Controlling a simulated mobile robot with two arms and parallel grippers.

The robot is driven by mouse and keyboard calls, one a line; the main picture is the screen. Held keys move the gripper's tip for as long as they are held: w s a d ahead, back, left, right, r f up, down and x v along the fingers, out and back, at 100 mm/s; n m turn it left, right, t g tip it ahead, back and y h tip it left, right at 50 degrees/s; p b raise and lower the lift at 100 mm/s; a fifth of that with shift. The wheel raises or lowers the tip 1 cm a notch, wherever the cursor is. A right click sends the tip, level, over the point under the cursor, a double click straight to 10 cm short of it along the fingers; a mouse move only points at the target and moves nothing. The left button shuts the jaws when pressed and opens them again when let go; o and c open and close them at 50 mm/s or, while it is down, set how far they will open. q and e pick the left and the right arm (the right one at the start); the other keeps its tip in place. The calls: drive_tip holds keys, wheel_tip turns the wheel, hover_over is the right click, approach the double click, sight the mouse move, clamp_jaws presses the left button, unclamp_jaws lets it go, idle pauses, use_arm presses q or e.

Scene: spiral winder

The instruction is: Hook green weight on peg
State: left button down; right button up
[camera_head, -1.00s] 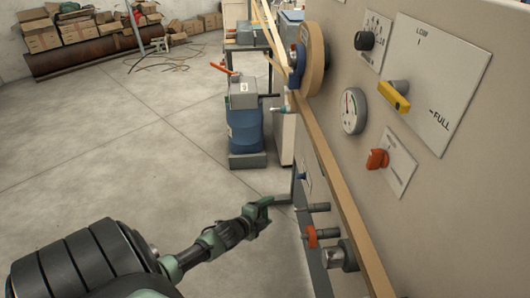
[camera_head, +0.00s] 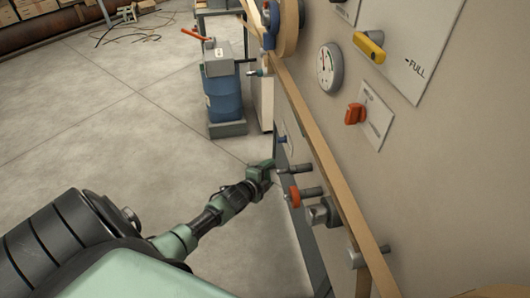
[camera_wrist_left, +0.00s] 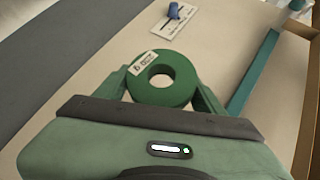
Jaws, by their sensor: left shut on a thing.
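The green weight (camera_wrist_left: 163,79) is a thick ring with a round hole and a small white label. In the left wrist view it sits between the fingers of my left gripper (camera_wrist_left: 160,90), which is shut on it. In the head view my left gripper (camera_head: 264,173) is just left of the outer end of a bare metal peg (camera_head: 296,168) on the machine's side; I cannot tell whether they touch. The weight is hard to tell from the gripper there. A peg below carries an orange ring (camera_head: 295,196), and a lower one a grey metal piece (camera_head: 318,212). My right gripper is out of view.
The beige machine panel (camera_head: 440,160) fills the right, with a gauge (camera_head: 330,68), a yellow handle (camera_head: 368,45) and an orange knob (camera_head: 355,114). A tan strip (camera_head: 322,150) runs down past the pegs.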

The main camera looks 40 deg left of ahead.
sight(289, 171)
use_arm(q)
drive_tip(key=shift+w+d+f+b, duration=0.1)
drive_tip(key=shift+w+d+b, duration=0.75)
drive_tip(key=shift+w+d, duration=0.45)
drive_tip(key=shift+w+d+b, duration=0.85)
drive_tip(key=shift+w+d, duration=0.2)
drive_tip(key=shift+w, duration=0.35)
drive_tip(key=shift+w+d+f, duration=0.1)
drive_tip(key=shift+c, duration=0.7)
unclamp_jaws()
drive_tip(key=shift+d, duration=0.1)
drive_tip(key=shift+s, duration=0.25)
drive_tip(key=a+p+v, duration=0.1)
drive_tip(key=v, duration=0.6)
drive_tip(key=shift+d, duration=0.35)
drive_tip(key=shift+s, duration=0.25)
